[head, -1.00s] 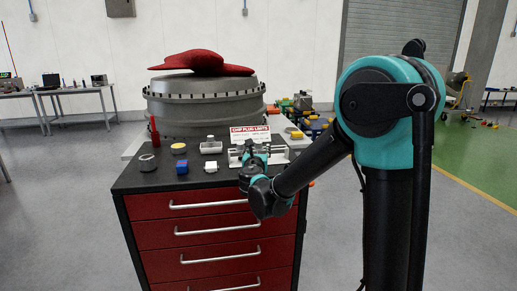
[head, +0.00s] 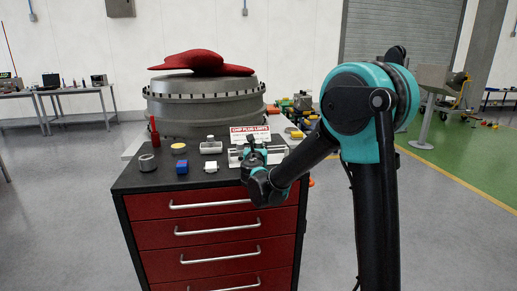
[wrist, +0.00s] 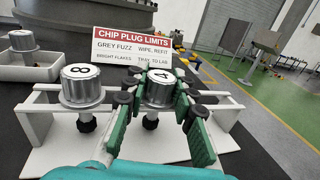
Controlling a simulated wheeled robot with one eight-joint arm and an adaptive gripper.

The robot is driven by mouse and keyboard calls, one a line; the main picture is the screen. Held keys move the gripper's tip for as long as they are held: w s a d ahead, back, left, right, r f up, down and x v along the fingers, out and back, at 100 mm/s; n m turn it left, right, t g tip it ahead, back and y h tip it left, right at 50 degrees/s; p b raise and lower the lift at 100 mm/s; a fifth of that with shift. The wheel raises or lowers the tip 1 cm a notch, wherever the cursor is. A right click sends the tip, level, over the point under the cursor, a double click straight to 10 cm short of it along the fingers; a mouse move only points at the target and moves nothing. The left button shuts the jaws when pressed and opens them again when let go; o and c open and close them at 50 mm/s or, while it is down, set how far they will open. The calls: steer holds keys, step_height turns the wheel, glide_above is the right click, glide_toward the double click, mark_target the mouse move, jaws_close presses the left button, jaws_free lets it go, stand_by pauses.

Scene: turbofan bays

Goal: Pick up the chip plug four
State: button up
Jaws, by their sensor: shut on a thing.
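Chip plug four (wrist: 158,93) is a grey metal cap with a white top marked 4, in the white rack (wrist: 38,140) in the wrist view. Its dark lower end shows below the rack's bar, about level with that of the plug beside it. My gripper (wrist: 159,88) is shut on its cap, one green-and-black finger on each side. In the head view my gripper (head: 254,152) is at the rack (head: 277,155) on the cabinet top; the plug is too small to make out there. The plug marked 8 (wrist: 82,88) stands to the left in the rack, close to my left finger.
A red-and-white sign (wrist: 145,48) stands behind the rack. Another plug (wrist: 20,40) sits in a white tray (wrist: 30,72) at the left. A blue block (head: 182,167), a white block (head: 210,167) and a grey ring (head: 147,162) lie on the red cabinet (head: 220,230).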

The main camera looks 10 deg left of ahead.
jaws_close()
steer(key=shift+r, duration=0.1)
